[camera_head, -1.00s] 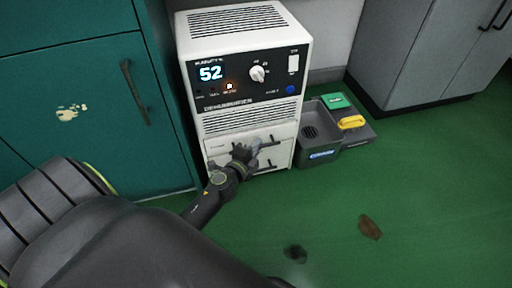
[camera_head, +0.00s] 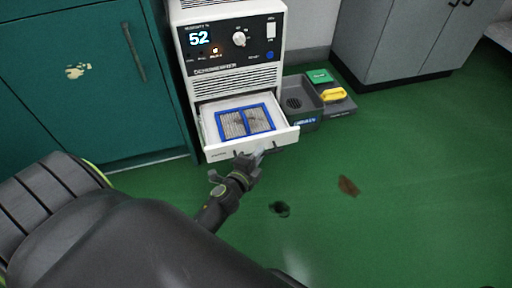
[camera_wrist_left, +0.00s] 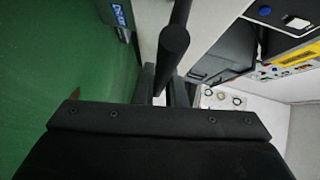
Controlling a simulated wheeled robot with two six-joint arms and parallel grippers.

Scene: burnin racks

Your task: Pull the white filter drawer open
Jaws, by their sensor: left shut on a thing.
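The white filter drawer (camera_head: 208,154) is pulled out from the lower front of the white dehumidifier (camera_head: 236,80). A blue-framed filter (camera_head: 246,121) with greyish, dirty mesh lies inside it. My left gripper (camera_head: 250,160) is at the drawer's front, shut on its dark handle. In the left wrist view the dark handle bar (camera_wrist_left: 173,45) runs between the fingers of the left gripper (camera_wrist_left: 166,85). My right gripper is in neither view.
A grey bin (camera_head: 302,104) stands right of the dehumidifier, beside a tray with a green item (camera_head: 319,76) and a yellow-handled item (camera_head: 334,94). A teal cabinet (camera_head: 90,90) stands left. A brown scrap (camera_head: 348,186) and a dark spot (camera_head: 280,209) mark the otherwise clear green floor.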

